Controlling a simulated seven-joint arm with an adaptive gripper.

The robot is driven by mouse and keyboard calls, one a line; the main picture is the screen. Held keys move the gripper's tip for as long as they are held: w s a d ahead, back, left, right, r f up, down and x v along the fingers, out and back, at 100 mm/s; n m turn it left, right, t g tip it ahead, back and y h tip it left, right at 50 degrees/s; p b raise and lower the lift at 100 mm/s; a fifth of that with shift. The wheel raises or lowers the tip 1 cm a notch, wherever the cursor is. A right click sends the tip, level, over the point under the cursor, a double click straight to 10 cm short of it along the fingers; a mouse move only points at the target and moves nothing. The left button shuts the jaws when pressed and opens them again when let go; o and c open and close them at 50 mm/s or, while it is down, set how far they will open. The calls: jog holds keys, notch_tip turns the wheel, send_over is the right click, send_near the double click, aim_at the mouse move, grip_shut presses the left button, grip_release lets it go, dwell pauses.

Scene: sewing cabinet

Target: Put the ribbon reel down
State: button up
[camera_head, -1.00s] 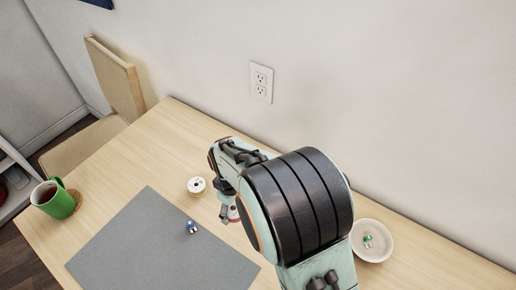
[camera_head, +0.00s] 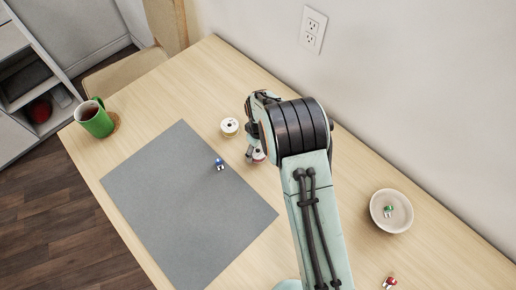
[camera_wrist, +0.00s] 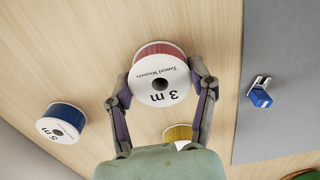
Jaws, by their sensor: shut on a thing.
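My gripper (camera_wrist: 160,103) is shut on the red ribbon reel (camera_wrist: 161,72), with one finger on each side of it. The reel has a white face reading "3 m" turned to the wrist camera. The reel also shows in the head view (camera_head: 259,154), partly hidden by the fingers, right of the grey mat (camera_head: 185,205). It is over bare wood. I cannot tell whether its underside touches the table (camera_head: 348,198).
A blue reel (camera_wrist: 62,122) and a gold reel (camera_wrist: 178,133) stand nearby, the gold one partly behind my gripper. A blue clip (camera_head: 220,165) lies on the mat. A green mug (camera_head: 96,121) stands left; a bowl (camera_head: 379,217) with a green clip and a red clip (camera_head: 390,283) are right.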

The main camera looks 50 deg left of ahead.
jog(key=o, duration=1)
jog(key=shift+f, duration=0.1)
notch_tip(320, 180, up, 12)
jog(key=w+d+r+m, duration=0.2)
jog(key=d+r, duration=0.2)
jog(key=d, duration=0.2)
jog(key=w+d+r+m, duration=0.2)
jog(key=d+r+m, duration=0.15)
jog(key=d, duration=0.35)
jog(key=s+d+r+m, duration=0.3)
jog(key=d, duration=0.6)
jog(key=s+d+r+m, duration=0.3)
jog(key=d+m, duration=0.1)
jog(key=d, duration=0.4)
jog(key=s+d+m, duration=0.1)
jog(key=s+d, duration=0.1)
jog(key=s, duration=0.1)
jog(key=s+d+m, duration=0.2)
jog(key=s, duration=0.1)
jog(key=s+d+f+m, duration=0.1)
jog(key=s+d, duration=0.1)
jog(key=s, duration=0.1)
jog(key=shift+d+y, duration=0.2)
jog(key=shift+y, duration=0.2)
